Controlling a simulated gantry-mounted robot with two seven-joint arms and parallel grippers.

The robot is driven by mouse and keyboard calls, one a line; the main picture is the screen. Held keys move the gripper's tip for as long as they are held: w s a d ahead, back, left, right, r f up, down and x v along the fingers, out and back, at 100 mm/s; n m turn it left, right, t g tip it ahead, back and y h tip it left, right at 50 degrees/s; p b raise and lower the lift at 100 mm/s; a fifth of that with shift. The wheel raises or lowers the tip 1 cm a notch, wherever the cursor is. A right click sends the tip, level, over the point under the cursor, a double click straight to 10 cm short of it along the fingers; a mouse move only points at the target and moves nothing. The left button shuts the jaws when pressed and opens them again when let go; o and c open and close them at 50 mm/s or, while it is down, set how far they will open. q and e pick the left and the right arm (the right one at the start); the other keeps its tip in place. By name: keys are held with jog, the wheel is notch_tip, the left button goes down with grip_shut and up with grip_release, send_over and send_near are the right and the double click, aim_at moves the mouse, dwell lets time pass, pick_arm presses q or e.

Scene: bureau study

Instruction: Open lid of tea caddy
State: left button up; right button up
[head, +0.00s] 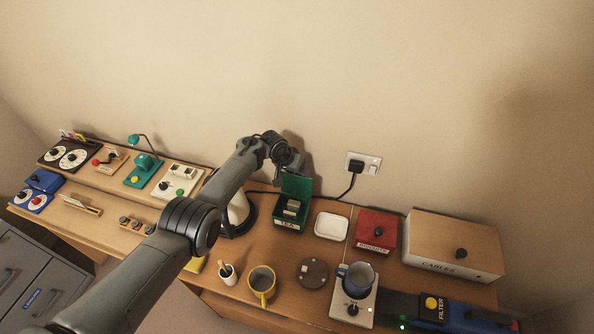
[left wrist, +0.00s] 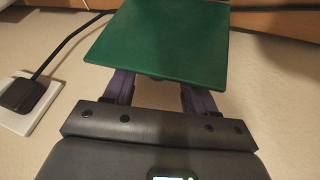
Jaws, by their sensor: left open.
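The green tea caddy (head: 290,211) with its TEA label stands on the desk against the wall. Its green lid (head: 297,186) stands raised at the back, and I see tea packets inside the box. My left gripper (head: 296,170) is at the top of the raised lid, on the wall side. In the left wrist view the lid (left wrist: 160,42) fills the space beyond the fingers of my left gripper (left wrist: 158,92), which are spread apart with nothing between them. I cannot tell whether they touch the lid. My right gripper is not in view.
A white dish (head: 331,227), a red biscuit box (head: 376,233) and a CABLES box (head: 454,246) stand right of the caddy. A yellow mug (head: 262,284) and a blue mug (head: 356,275) are in front. A plugged socket (head: 364,163) is on the wall.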

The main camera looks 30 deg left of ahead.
pick_arm(q)
jog(key=shift+r, duration=0.1)
jog(key=p+v, duration=0.3)
jog(key=shift+r, duration=0.15)
jog(key=p+v, duration=0.1)
jog(key=v, duration=0.4)
jog(key=shift+s+a+r, duration=0.15)
jog(key=shift+r, duration=0.1)
jog(key=shift+p+v, duration=0.3)
jog(key=shift+v, duration=0.55)
jog(key=shift+s, duration=0.1)
